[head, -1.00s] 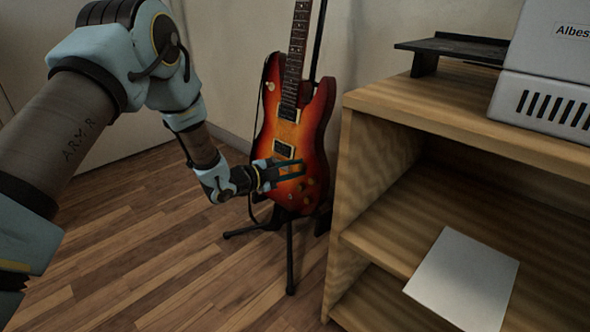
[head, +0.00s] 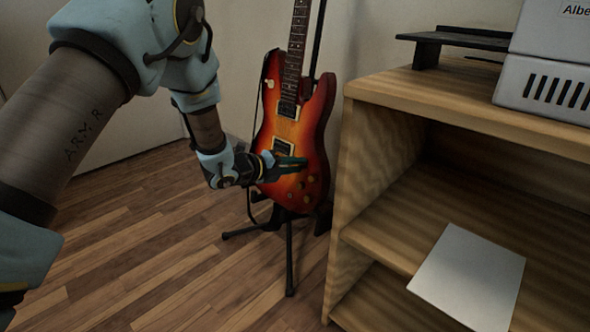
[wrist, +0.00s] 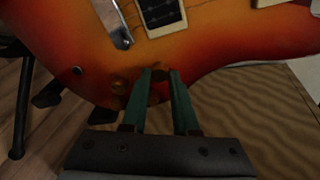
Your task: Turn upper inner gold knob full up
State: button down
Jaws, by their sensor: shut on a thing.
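The sunburst electric guitar (head: 287,130) stands upright on its stand, and its lower body fills the top of the wrist view (wrist: 200,45). My gripper (head: 304,162) is at the lower body, just below the pickups. In the wrist view its two green fingers (wrist: 160,74) are closed around a small gold knob (wrist: 158,88), which is dim and partly hidden between them. Another gold knob (wrist: 119,86) sits to the left, outside the fingers. In the head view other gold knobs (head: 312,179) show below the fingertips. The knob's turn angle cannot be read.
A wooden shelf unit (head: 345,190) stands close to the right of the guitar, with a white sheet (head: 468,275) on its shelf. A grey box (head: 555,65) and a black stand (head: 455,41) are on top. The guitar stand's legs (head: 289,255) spread over the wooden floor.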

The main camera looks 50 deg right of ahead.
jog(key=shift+m+t+b, duration=0.3)
jog(key=shift+m+b, duration=0.15)
jog(key=shift+m, duration=0.45)
jog(key=c, duration=0.7)
grip_release()
jog(key=shift+a, duration=0.1)
jog(key=shift+p+v, duration=1.85)
jog(key=shift+v, duration=3.5)
jog(key=shift+r, duration=0.15)
